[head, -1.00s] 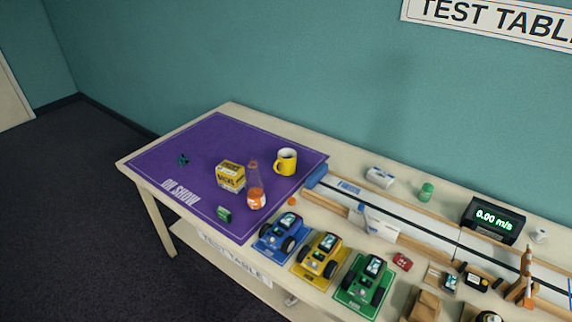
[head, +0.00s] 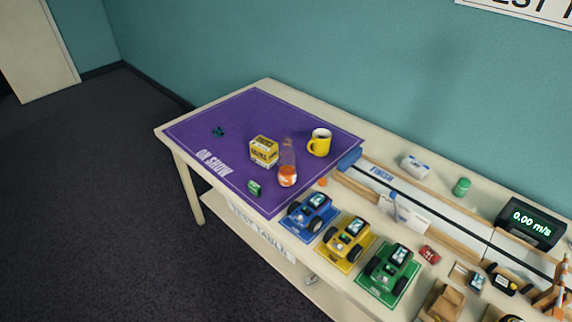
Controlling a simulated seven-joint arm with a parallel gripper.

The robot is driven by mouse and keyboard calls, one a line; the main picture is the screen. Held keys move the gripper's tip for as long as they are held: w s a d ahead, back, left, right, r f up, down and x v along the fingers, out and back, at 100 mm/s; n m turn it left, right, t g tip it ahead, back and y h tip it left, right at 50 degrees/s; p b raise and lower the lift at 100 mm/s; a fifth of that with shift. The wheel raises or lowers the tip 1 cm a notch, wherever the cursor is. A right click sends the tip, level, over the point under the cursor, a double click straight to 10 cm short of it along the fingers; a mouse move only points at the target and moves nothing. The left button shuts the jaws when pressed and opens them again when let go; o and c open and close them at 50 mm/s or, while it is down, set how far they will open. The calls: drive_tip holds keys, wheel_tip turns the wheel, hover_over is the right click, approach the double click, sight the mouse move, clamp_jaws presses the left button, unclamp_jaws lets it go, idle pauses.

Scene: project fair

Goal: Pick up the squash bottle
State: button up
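The squash bottle (head: 288,170) is a clear bottle with orange liquid at its base. It stands on the purple ON SHOW mat (head: 231,112), near the mat's right front part. A yellow box (head: 264,151) is close on its left and a yellow mug (head: 320,142) is close on its right, towards the back. My gripper is not in view.
A small green item (head: 255,188) lies in front of the bottle. Blue (head: 308,214), yellow (head: 346,243) and green (head: 390,270) model cars line the table's front edge. A track (head: 430,211) runs right. The mat's left part is mostly clear.

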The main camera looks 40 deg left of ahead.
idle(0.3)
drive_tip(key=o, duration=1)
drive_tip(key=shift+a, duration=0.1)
